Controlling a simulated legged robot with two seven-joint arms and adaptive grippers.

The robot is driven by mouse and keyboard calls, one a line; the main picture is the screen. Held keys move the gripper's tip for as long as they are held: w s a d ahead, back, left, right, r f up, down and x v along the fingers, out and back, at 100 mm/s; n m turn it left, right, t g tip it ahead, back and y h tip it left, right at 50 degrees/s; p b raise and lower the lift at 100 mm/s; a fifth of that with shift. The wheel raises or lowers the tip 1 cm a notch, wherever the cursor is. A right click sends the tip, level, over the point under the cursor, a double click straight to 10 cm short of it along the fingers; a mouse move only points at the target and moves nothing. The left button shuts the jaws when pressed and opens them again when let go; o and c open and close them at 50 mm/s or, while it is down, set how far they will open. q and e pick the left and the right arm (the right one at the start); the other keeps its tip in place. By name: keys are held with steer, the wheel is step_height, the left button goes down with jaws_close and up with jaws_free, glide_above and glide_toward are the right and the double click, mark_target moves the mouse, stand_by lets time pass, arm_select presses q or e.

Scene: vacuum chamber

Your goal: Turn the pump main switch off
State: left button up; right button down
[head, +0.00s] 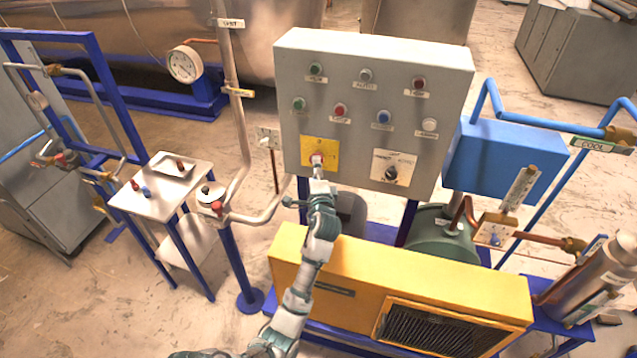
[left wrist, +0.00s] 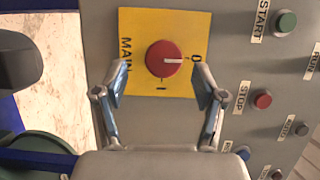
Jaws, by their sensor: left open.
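The pump main switch is a red round knob (left wrist: 164,60) on a yellow plate (left wrist: 133,82) marked MAIN, 0 and I. Its white pointer line points right in the left wrist view, toward the 0 mark. In the head view the yellow plate (head: 328,147) is at the lower left of the grey control panel (head: 345,95), with the knob (head: 316,159) partly covered by my gripper. My left gripper (left wrist: 162,77) is open, with one finger on each side of the knob and visible gaps between. It also shows in the head view (head: 317,170). My right gripper is not in view.
A black selector knob (head: 391,173) is right of the switch, and several push buttons, including a red one (left wrist: 263,101), are nearby. A yellow-cased machine (head: 375,290) stands below the panel. A pipe (head: 238,130) rises left of the panel.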

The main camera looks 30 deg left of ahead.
arm_select(q)
steer(key=v, duration=0.6)
steer(key=shift+s+d, duration=0.25)
steer(key=shift+d, duration=0.05)
steer(key=shift+a+f, duration=0.1)
